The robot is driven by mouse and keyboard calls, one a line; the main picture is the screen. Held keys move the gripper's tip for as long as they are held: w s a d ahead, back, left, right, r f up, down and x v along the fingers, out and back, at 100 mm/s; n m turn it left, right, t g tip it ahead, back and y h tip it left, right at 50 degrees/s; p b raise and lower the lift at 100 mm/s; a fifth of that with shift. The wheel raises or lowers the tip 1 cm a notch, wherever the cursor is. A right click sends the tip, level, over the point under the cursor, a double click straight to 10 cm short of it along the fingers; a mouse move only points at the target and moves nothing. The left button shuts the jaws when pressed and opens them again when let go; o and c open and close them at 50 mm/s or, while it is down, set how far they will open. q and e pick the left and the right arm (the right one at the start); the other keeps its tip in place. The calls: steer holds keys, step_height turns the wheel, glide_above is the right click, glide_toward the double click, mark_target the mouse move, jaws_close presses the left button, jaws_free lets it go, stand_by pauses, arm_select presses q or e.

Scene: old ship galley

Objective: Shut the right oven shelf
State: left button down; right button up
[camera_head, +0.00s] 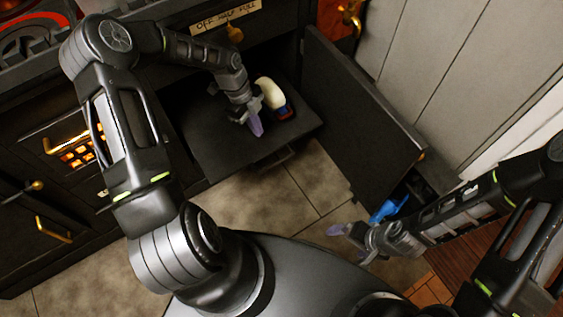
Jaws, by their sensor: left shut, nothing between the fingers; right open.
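The right oven shelf (215,150) is a dark flat plate that sticks out of the dark opening of the stove. A dark oven door (355,125) stands wide open to its right. My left gripper (256,128) is shut and empty, over the shelf near its outer part; I cannot tell whether it touches the shelf. My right gripper (347,238) is open and empty, low over the tiled floor, away from the shelf and in front of the open door.
A cream item (271,94) with a red and blue part lies on the shelf beside my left gripper. A blue object (388,209) shows near my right gripper. A glowing grate (77,154) is at left. Tiled floor (315,180) is clear before the shelf.

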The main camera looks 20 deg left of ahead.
arm_select(q)
steer(key=s+m, duration=0.1)
steer(key=s+m+g, duration=0.1)
steer(key=m, duration=0.1)
steer(key=s+m, duration=0.1)
steer(key=m, duration=0.1)
steer(key=shift+a+r+g+y, duration=0.25)
steer(key=shift+a+g+y, duration=0.05)
steer(key=shift+a, duration=0.05)
steer(key=shift+f, duration=0.1)
steer(key=b+x, duration=0.1)
steer(key=x, duration=0.8)
steer(key=shift+d+f, duration=0.2)
steer(key=shift+f, duration=0.2)
